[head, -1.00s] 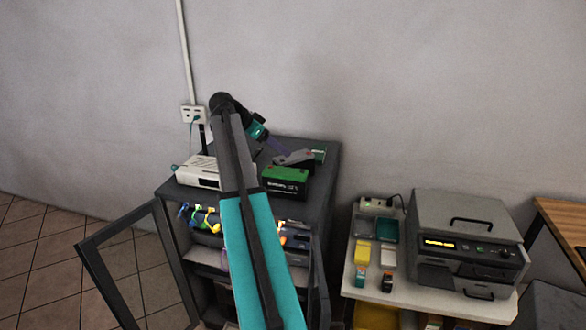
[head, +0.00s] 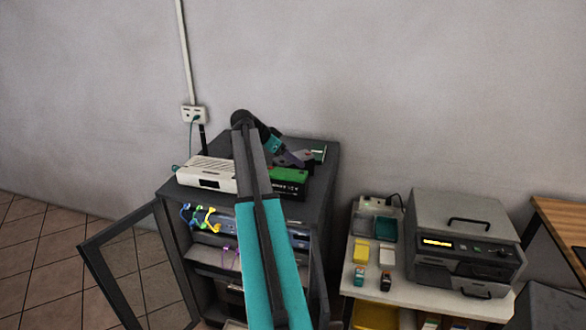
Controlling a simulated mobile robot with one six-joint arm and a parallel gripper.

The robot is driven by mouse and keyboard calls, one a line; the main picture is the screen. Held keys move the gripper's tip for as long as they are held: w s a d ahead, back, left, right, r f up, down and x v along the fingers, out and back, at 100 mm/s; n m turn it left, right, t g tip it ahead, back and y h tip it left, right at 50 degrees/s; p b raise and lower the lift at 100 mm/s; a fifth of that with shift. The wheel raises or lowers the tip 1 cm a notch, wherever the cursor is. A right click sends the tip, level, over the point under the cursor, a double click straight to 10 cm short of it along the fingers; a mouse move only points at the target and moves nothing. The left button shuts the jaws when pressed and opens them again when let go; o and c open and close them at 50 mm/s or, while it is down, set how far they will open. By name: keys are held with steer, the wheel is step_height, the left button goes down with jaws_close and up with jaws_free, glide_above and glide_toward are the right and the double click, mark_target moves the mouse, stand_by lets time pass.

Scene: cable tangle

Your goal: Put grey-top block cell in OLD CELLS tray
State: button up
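My gripper (head: 297,158) is over the back of the dark cabinet's top, just above a green-topped black box (head: 288,178). It is small and partly behind my arm, so its fingers and anything between them are unclear. I cannot single out a grey-top block cell. Two small block-like items stand at the front of the right-hand table, one teal and white (head: 359,276), one dark with orange (head: 386,282). A teal tray (head: 386,230) lies at the back of that table. No OLD CELLS label is legible.
A white router-like box (head: 208,174) stands on the cabinet (head: 322,175), whose door (head: 133,262) hangs open at the left. Coloured cables (head: 203,217) hang inside. A grey machine (head: 465,240) fills the right of the table (head: 425,292). Yellow (head: 361,252) and white (head: 387,255) pieces lie beside it.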

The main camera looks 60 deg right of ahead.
mark_target(305, 155)
steer(key=shift+d, duration=0.1)
steer(key=shift+s+d+f+p, duration=0.35)
steer(key=shift+d+p, duration=0.1)
steer(key=shift+p, duration=0.05)
steer(key=shift+p+x, duration=0.7)
steer(key=shift+x, duration=1.15)
jaws_close()
steer(key=shift+r, duration=0.1)
